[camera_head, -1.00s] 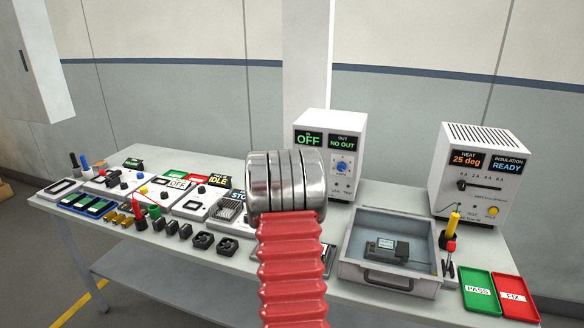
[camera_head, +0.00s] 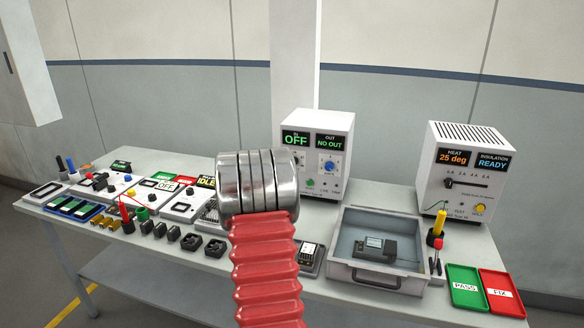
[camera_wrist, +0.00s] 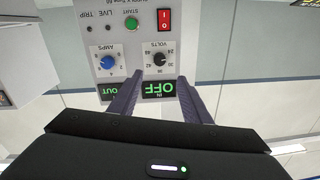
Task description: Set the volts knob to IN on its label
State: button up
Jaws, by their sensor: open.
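The volts knob (camera_wrist: 160,60) is a small black dial on the white power supply, upside down in the wrist view. Several small numbers ring it; I cannot read its pointer for sure. The IN display (camera_wrist: 165,89) beside it reads OFF. My gripper (camera_wrist: 161,82) is open and empty, its two dark fingers either side of the IN display and pointing toward the panel, apart from the knob. In the head view the supply (camera_head: 342,150) stands at the back of the bench; my arm hides the gripper.
The blue amps knob (camera_wrist: 107,62), green start button (camera_wrist: 132,22) and red rocker switch (camera_wrist: 165,20) are on the same panel. An open grey drawer box (camera_head: 378,277) and the heat and insulation unit (camera_head: 468,165) stand to the right. Small parts crowd the bench's left.

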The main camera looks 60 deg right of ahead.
jog(key=x, duration=1.3)
jog(key=shift+d, duration=0.4)
jog(key=shift+w, duration=0.1)
jog(key=shift+c, duration=0.5)
jog(key=c, duration=0.9)
